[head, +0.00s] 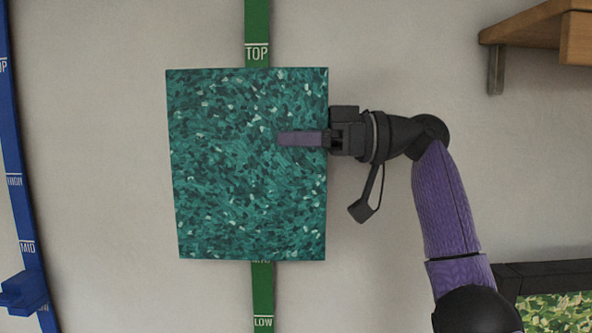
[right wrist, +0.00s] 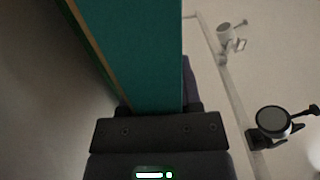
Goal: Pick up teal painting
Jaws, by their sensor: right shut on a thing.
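The teal painting (head: 230,195) is a rectangular panel with a mottled green-teal face, upright in front of the wall in the head view. My right gripper (head: 302,139) is shut on its right edge, with one purple finger lying across the front. In the right wrist view the teal edge of the painting (right wrist: 137,50) runs up from between the jaws. The other finger is hidden behind the panel. I cannot tell whether the painting touches the wall or a support. My left gripper is not in view.
A green strip (head: 257,52) marked TOP and LOW runs behind the painting. A blue strip (head: 20,200) with a small ledge stands at the left. A wooden shelf (head: 540,28) juts out at the upper right. A dark-framed yellow-green picture (head: 555,310) is at the lower right.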

